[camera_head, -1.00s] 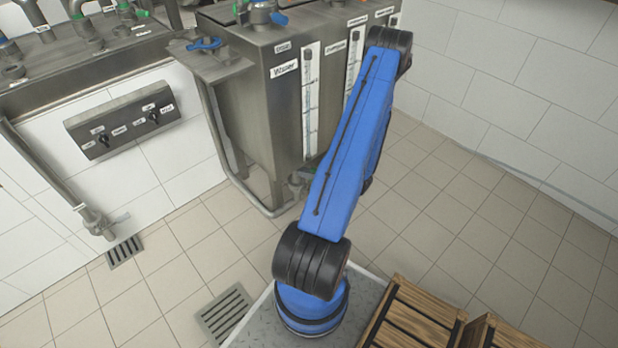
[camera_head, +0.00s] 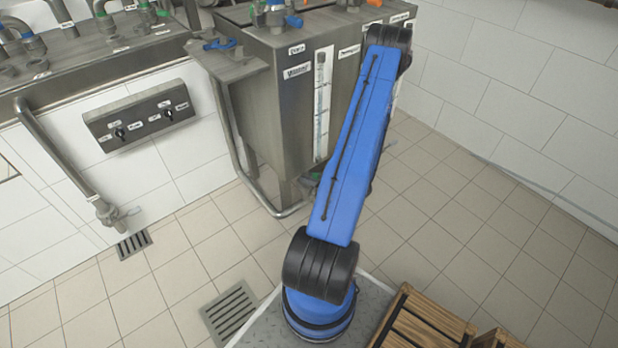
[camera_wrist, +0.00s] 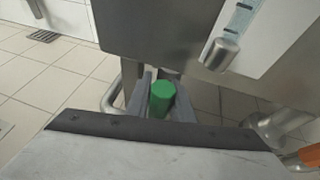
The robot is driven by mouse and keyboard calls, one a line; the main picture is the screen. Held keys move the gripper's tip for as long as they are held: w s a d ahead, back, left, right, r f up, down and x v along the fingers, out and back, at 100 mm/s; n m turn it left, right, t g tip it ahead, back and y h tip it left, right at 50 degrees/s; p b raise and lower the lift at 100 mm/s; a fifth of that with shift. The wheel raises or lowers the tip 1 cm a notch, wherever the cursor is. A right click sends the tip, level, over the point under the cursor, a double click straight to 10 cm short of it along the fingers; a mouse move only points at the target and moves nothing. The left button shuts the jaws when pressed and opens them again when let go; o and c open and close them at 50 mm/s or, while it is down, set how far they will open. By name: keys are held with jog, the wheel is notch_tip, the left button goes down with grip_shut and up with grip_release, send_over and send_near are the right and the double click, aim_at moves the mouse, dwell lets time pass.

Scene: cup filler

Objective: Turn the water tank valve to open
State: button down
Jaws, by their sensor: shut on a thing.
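The steel water tank (camera_head: 275,135) with a "Wasser" label stands in the middle of the head view. A green valve handle (camera_wrist: 161,98) sits below the tank in the wrist view. My gripper (camera_wrist: 162,90) has a grey finger on each side of the handle and is shut on it. In the head view my blue arm hides most of the area under the tank, and the gripper is not clearly seen there.
A sight gauge (camera_head: 323,105) runs down the tank front. A bent pipe frame (camera_head: 232,140) stands left of the tank. A control panel (camera_head: 140,120) is on the left wall. Wooden crates (camera_head: 425,325) are at the lower right. The tiled floor (camera_head: 480,235) at right is clear.

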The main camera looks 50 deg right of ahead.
jog(key=shift+a, duration=0.15)
jog(key=c, duration=1.6)
grip_release()
jog(key=shift+o, duration=0.2)
jog(key=d+v, duration=0.1)
jog(key=v, duration=1.6)
jog(key=shift+s+a, duration=0.2)
jog(key=shift+a, duration=0.15)
